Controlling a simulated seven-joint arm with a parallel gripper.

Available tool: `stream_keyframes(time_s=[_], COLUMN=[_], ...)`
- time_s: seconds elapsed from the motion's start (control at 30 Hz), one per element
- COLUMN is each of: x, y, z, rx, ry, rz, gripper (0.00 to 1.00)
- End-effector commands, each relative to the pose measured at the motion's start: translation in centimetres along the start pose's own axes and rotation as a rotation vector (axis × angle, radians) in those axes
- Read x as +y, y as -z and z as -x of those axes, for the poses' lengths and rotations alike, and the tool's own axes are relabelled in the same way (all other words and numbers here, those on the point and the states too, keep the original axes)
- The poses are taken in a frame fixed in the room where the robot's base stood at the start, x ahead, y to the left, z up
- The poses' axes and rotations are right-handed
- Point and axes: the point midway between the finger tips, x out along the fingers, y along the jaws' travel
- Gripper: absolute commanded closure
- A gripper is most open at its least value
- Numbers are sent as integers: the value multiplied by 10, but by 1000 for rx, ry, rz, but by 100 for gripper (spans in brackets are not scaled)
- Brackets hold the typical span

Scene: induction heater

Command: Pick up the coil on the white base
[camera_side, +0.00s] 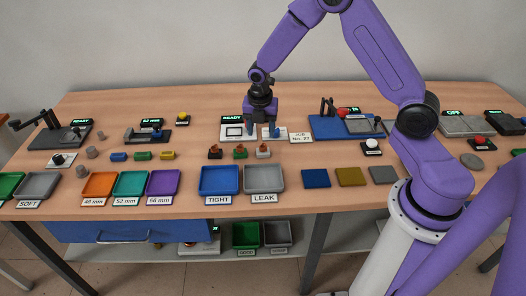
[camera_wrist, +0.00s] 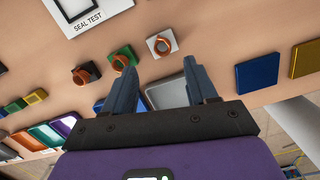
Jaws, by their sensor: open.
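The copper-coloured coil on the white base (camera_side: 263,150) stands on the table at the right end of a row of three coils. In the wrist view this coil (camera_wrist: 162,44) is beyond my fingertips, roughly between their lines. Beside it are the coil on the green base (camera_side: 240,151), also in the wrist view (camera_wrist: 123,61), and the coil on the dark base (camera_side: 215,152), also in the wrist view (camera_wrist: 86,73). My gripper (camera_side: 262,130) is open and empty, above and behind the row. Its two fingers (camera_wrist: 158,70) show apart in the wrist view, touching no coil.
A blue TIGHT tray (camera_side: 219,193) and a grey LEAK tray (camera_side: 264,191) stand in front. Blue, olive and grey pads (camera_side: 350,177) lie to the right. Bare table surrounds the coil row.

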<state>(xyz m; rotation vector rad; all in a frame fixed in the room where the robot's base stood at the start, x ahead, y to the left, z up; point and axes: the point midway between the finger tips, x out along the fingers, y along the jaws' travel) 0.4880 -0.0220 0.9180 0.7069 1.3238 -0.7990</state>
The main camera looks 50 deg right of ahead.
Motion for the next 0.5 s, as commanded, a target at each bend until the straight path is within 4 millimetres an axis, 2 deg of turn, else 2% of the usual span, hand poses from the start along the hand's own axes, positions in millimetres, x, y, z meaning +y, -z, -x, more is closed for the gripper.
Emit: stream_keyframes(time_s=[0.1,0.3,0.5], x=[0,-1,-6], y=[0,0,-2], z=[-12,-22,-49], rx=[0,0,1], ry=[0,1,2], rz=[1,0,-1], gripper=[43,43,43])
